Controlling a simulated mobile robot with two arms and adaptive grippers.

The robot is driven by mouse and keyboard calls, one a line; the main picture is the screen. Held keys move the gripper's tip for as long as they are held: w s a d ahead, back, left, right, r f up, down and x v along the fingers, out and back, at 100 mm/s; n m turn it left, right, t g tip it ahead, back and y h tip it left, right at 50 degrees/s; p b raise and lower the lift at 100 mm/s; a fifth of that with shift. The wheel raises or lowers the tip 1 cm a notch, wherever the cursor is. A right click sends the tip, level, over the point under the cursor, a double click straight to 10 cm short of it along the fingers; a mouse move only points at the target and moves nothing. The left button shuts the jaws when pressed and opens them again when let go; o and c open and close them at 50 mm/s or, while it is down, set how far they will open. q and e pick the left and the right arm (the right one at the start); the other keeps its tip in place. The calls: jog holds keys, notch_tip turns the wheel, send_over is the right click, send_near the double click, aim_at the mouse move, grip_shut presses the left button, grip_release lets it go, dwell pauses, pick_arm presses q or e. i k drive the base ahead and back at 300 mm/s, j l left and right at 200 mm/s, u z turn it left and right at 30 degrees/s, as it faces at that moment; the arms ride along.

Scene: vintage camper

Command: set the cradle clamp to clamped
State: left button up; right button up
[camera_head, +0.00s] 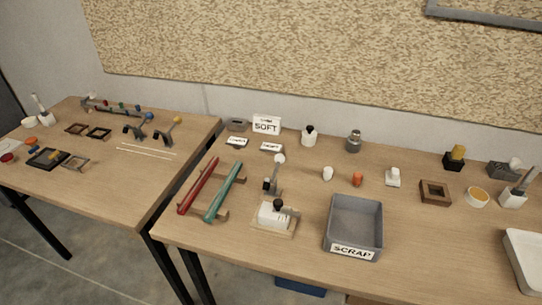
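No label marks the cradle clamp. Near the front left of the right table, a small light wooden base (258,222) carries a white block (267,214) with a black knob (279,204). Just behind it stands a grey upright lever (277,177) topped by a white ball (279,159), with a dark part beside its foot. These look like the clamp or parts of it, but I cannot tell which, nor whether it is clamped. Neither of my grippers is in view.
A red tube (200,184) and a green tube (224,191) lie on a wooden rack to the left. A grey SCRAP bin (356,202) stands to the right. A SOFT sign (267,124) stands behind. A gap separates the left table (130,190).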

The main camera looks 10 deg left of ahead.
aim_at(279, 158)
jog(key=l+u, duration=0.35)
jog(key=u, duration=0.15)
jog(key=l+u, duration=0.3)
jog(key=u, duration=0.2)
jog(key=k+l+u, duration=0.1)
jog(key=l, duration=0.35)
jog(key=k+l, duration=0.25)
jog(key=l, duration=0.15)
jog(key=k+l+u, duration=0.15)
jog(key=l, duration=0.3)
jog(key=k+l+u, duration=0.1)
jog(key=l, duration=0.3)
jog(key=k, duration=0.1)
